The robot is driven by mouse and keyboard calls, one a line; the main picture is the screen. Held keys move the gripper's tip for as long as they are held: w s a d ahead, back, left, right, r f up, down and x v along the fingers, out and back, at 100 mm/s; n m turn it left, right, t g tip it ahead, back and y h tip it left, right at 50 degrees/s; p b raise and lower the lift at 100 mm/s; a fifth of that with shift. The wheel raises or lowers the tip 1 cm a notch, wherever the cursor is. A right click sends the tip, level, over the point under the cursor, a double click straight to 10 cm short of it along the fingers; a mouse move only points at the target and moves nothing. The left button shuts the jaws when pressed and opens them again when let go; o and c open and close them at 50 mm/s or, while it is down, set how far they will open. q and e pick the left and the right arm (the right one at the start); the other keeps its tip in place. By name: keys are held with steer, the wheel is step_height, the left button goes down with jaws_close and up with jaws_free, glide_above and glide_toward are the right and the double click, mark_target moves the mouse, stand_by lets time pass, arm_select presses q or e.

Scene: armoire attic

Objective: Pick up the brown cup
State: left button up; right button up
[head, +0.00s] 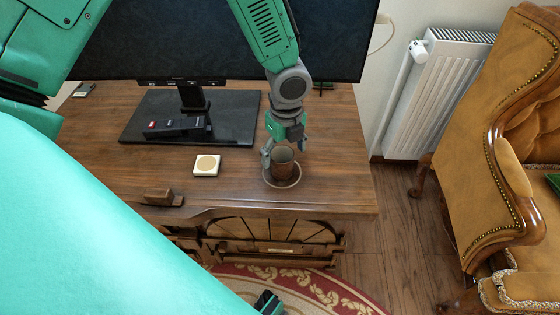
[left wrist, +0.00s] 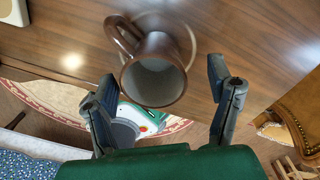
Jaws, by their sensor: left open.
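The open left gripper (left wrist: 165,100) has one finger on each side of the cup in that view, with gaps visible. No firm hold on the cup shows. I cannot make out my right gripper.
A small wooden block (head: 158,196) is at the desk's front edge. A leather armchair (head: 500,160) and radiator (head: 440,95) are right.

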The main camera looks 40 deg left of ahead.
mark_target(276, 160)
arm_select(q)
steer(key=f, duration=0.1)
steer(key=f+b, duration=0.1)
steer(key=f, duration=0.2)
steer(key=shift+s+a+f, duration=0.15)
steer(key=shift+s+a, duration=0.05)
steer(key=shift+s, duration=0.05)
steer(key=shift+a, duration=0.25)
steer(key=shift+c, duration=1.3)
steer(key=c, duration=0.6)
steer(key=shift+d, duration=0.2)
steer(key=c, duration=0.6)
steer(key=shift+d, duration=0.15)
